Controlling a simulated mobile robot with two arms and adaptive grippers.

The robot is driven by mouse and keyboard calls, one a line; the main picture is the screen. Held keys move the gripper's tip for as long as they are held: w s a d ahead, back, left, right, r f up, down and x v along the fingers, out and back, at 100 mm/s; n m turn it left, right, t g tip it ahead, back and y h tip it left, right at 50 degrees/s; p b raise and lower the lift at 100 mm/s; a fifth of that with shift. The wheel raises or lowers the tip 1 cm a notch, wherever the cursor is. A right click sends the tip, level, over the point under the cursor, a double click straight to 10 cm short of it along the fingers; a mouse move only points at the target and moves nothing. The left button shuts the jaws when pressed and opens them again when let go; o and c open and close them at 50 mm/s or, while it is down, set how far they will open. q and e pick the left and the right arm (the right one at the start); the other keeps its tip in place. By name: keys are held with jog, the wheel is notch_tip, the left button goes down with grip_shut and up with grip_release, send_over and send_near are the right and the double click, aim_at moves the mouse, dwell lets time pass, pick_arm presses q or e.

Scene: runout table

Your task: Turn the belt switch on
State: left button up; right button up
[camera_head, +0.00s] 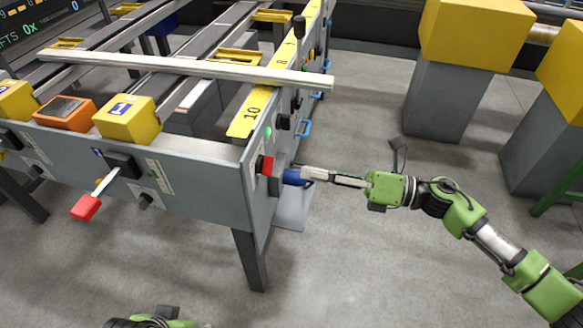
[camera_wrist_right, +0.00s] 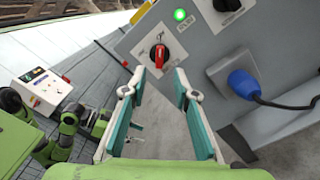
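A red rotary switch (camera_wrist_right: 159,57) sits on a white plate on the grey end panel in the right wrist view. Its red handle stands nearly upright in the picture, slightly tilted. A lit green lamp (camera_wrist_right: 180,14) is above it. In the head view the red switch (camera_head: 266,166) shows at the table's near right corner, under the green lamp (camera_head: 268,132). My right gripper (camera_wrist_right: 160,78) is open and empty, its fingertips apart and just short of the switch. It also shows in the head view (camera_head: 306,173). My left gripper's fingers are out of view.
A blue plug (camera_wrist_right: 243,84) with a dark cable sticks out of the panel right of the switch. A red-handled lever (camera_head: 87,207) juts from the table's front. Yellow-topped grey pillars (camera_head: 448,85) stand at right. The floor between is clear.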

jog(key=shift+v, duration=1.75)
